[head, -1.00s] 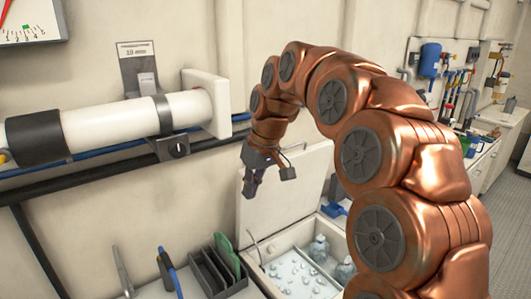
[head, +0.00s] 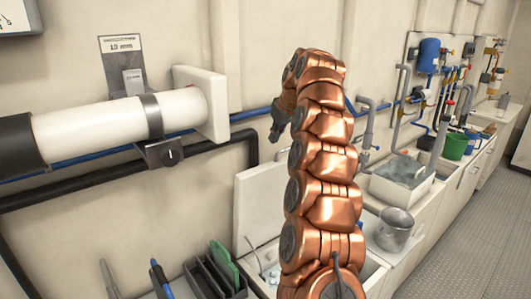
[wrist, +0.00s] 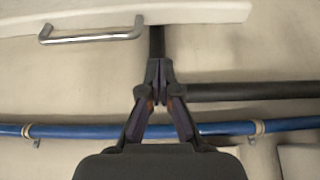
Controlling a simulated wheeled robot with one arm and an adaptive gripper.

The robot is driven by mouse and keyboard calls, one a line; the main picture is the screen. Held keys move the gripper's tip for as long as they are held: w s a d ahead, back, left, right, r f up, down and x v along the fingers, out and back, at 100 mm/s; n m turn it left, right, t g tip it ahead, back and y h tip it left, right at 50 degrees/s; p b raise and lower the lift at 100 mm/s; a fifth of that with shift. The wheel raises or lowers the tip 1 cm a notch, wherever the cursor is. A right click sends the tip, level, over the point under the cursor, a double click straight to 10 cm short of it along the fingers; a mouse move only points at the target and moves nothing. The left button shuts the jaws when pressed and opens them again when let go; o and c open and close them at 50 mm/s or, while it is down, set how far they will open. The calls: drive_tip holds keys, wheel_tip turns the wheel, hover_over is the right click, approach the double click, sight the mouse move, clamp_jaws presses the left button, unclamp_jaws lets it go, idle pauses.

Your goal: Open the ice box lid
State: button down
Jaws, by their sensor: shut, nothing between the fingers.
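The ice box lid (head: 260,205) is a pale panel standing upright against the wall at the back of the ice box, in the head view. Its metal handle (wrist: 90,35) shows at the top of the wrist view, on the lid's white edge (wrist: 200,17). The ice box (head: 374,277) is open, with some ice visible inside; my arm hides much of it. My gripper (head: 276,134) is above the lid near the wall, apart from the handle. In the wrist view my gripper (wrist: 159,78) is shut and empty.
A blue pipe (wrist: 75,131) and a black pipe (wrist: 240,91) run along the wall near my gripper. A thick white cylinder (head: 100,130) is mounted at left. A metal pot (head: 396,229) and a sink (head: 402,175) are at right. A dark rack (head: 205,280) stands in front.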

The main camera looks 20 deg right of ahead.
drive_tip(key=p+x, duration=0.3)
drive_tip(key=x, duration=0.6)
drive_tip(key=shift+w+f, duration=0.3)
drive_tip(key=shift+f, duration=0.05)
drive_tip(key=shift+f, duration=0.15)
